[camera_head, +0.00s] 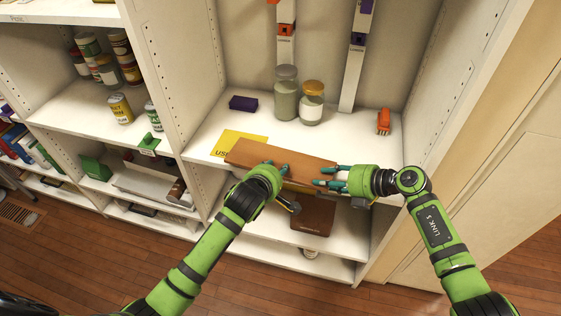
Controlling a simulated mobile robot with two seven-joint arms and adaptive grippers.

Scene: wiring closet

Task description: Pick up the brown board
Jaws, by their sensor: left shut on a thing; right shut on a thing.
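The brown board (262,153) is a long flat piece at the front of the middle shelf, tilted a little down to the right. My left gripper (273,167) is shut on its front edge near the middle. My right gripper (328,177) is shut on its right end. The fingers hide parts of the board's front edge and right end. I cannot tell whether the board touches the shelf or is held just above it.
A yellow sign (232,142) lies behind the board's left end. Two jars (311,104) stand behind it, with a purple block (243,103) to the left and an orange brush (383,121) to the right. A dark brown case (314,213) lies on the shelf below. White side walls bound the bay.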

